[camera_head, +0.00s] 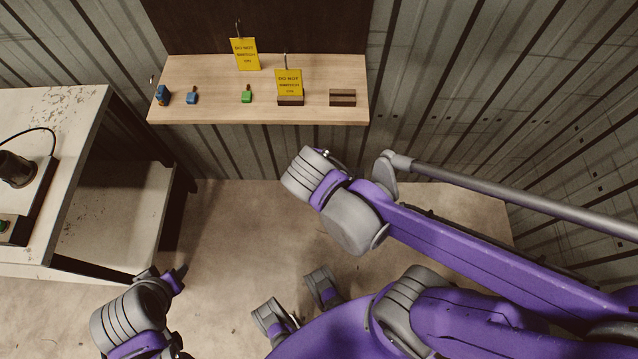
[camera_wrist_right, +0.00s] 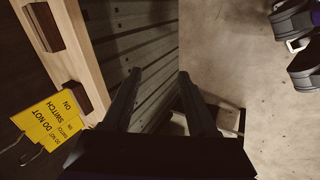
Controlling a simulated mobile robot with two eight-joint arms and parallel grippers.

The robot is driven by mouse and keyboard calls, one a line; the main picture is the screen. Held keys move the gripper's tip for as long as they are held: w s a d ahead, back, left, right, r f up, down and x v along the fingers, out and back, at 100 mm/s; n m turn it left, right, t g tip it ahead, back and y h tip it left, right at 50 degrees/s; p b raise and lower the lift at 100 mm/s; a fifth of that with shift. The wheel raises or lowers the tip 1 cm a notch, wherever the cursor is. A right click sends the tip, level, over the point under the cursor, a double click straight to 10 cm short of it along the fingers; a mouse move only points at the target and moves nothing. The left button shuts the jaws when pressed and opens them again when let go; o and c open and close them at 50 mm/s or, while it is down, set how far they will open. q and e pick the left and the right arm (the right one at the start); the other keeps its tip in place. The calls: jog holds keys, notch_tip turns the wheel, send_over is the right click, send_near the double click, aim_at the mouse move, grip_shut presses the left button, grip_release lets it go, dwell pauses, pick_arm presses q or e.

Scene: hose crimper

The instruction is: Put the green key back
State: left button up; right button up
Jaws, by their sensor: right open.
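The green key (camera_head: 247,97) stands on the wooden wall shelf (camera_head: 220,113), near its middle. A blue key (camera_head: 192,98) and a blue and dark item (camera_head: 163,95) are to its left. Two brown blocks are on the shelf's right part, one bare (camera_head: 342,98) and one (camera_head: 290,101) just below a yellow tag. My right gripper is open and empty in the right wrist view (camera_wrist_right: 158,73), beside the shelf edge; in the head view its fingers are mostly hidden by the wrist. My left gripper (camera_head: 178,276) is at the lower left, far from the shelf; its finger gap is unclear.
Yellow "DO NOT SWITCH ON" tags hang at the shelf, one further back (camera_head: 245,54) and one (camera_head: 289,83) by a block. A worn table (camera_head: 85,125) with a machine (camera_head: 16,170) stands at left. Corrugated walls (camera_head: 470,90) enclose the right. Floor before the shelf is open.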

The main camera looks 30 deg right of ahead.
jog(key=s+m+y, duration=0.1)
jog(key=m, duration=0.2)
jog(key=s+a+m+y, duration=0.1)
jog(key=s+m, duration=0.1)
jog(key=m, duration=0.1)
jog(key=s+a+m+y, duration=0.1)
jog(key=s+m, duration=0.1)
jog(key=m, duration=0.1)
jog(key=shift+s, duration=0.15)
